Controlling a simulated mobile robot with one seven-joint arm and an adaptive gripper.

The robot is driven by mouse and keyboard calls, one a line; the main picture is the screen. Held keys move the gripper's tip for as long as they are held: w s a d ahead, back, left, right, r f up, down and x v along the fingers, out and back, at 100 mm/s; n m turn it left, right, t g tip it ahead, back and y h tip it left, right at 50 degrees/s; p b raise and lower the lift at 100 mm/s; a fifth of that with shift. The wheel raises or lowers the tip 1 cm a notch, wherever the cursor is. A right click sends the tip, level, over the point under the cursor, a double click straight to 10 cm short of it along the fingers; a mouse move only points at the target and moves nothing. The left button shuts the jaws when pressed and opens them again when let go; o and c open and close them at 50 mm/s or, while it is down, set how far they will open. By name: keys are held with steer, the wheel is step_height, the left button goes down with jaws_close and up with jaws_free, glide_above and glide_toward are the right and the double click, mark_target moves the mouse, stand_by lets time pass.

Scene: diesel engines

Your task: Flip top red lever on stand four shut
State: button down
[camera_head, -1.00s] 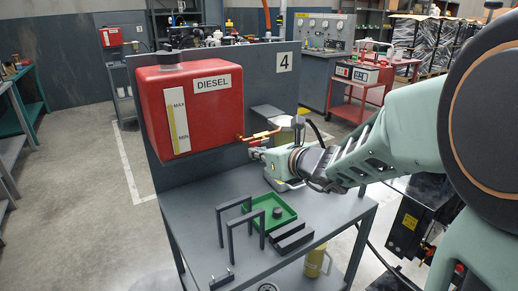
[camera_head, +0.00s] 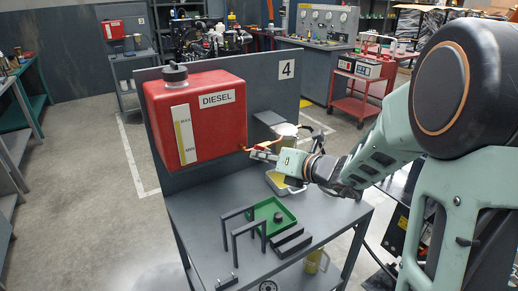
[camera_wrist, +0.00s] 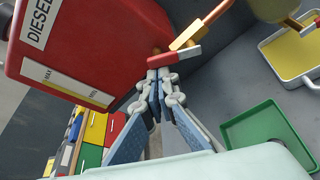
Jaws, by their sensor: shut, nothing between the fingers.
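Stand four carries a red DIESEL tank (camera_head: 205,125) on a grey panel marked 4 (camera_head: 285,88). A copper-coloured pipe (camera_wrist: 202,24) runs out from the tank's lower corner. A small red lever (camera_wrist: 176,56) sits on this pipe and lies across it in the wrist view. My gripper (camera_wrist: 162,78) is shut and empty, with its fingertips just below the lever in the wrist view. I cannot tell whether they touch it. In the head view my gripper (camera_head: 256,153) is beside the pipe and hides most of the valve.
A green tray (camera_head: 272,232), two dark arch-shaped brackets (camera_head: 236,231) and dark blocks (camera_head: 292,242) stand on the tabletop below. A pale-rimmed tray with a yellow inside (camera_wrist: 311,76) lies under the pipe. The grey panel is close behind the pipe.

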steer(key=r+m+y+p, duration=0.1)
steer(key=m+p, duration=0.1)
steer(key=d+m+y+p, duration=0.1)
steer(key=m+p, duration=0.1)
steer(key=p, duration=0.1)
steer(key=w+r+m+y+p, duration=0.1)
steer(key=m+p, duration=0.1)
steer(key=p, duration=0.1)
steer(key=shift+d+r+m, duration=0.3)
steer(key=shift+d+r, duration=0.05)
